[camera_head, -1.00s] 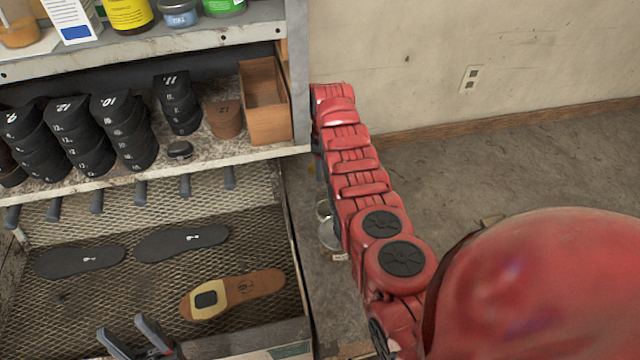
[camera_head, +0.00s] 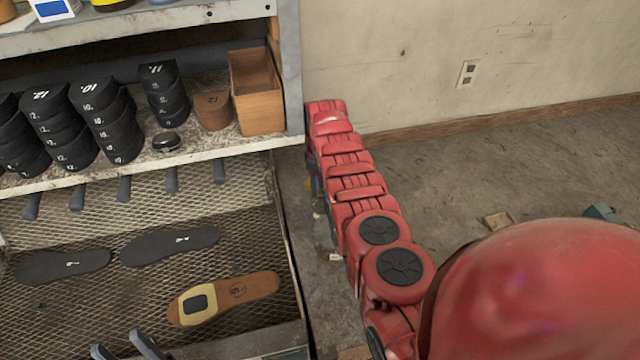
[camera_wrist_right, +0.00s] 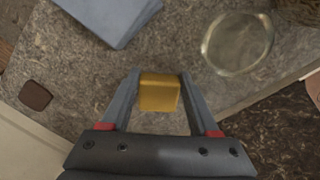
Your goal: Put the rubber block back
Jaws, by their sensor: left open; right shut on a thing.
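A yellow rubber block (camera_wrist_right: 160,92) sits between the fingers of my right gripper (camera_wrist_right: 159,75) in the right wrist view. That gripper is shut on it, over a grey speckled surface. I cannot tell whether the block touches the surface. The right gripper and this block are not visible in the head view. My left gripper (camera_head: 118,343) is open at the bottom edge of the head view, over the mesh tray (camera_head: 210,240); only its finger ends show.
Black numbered heel stacks (camera_head: 101,122) and an open wooden box (camera_head: 257,107) stand on the shelf. Dark soles (camera_head: 170,245) and a brown sole (camera_head: 240,291) lie in the tray. The wrist view shows a round glass dish (camera_wrist_right: 237,43) and a blue-grey object (camera_wrist_right: 112,17).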

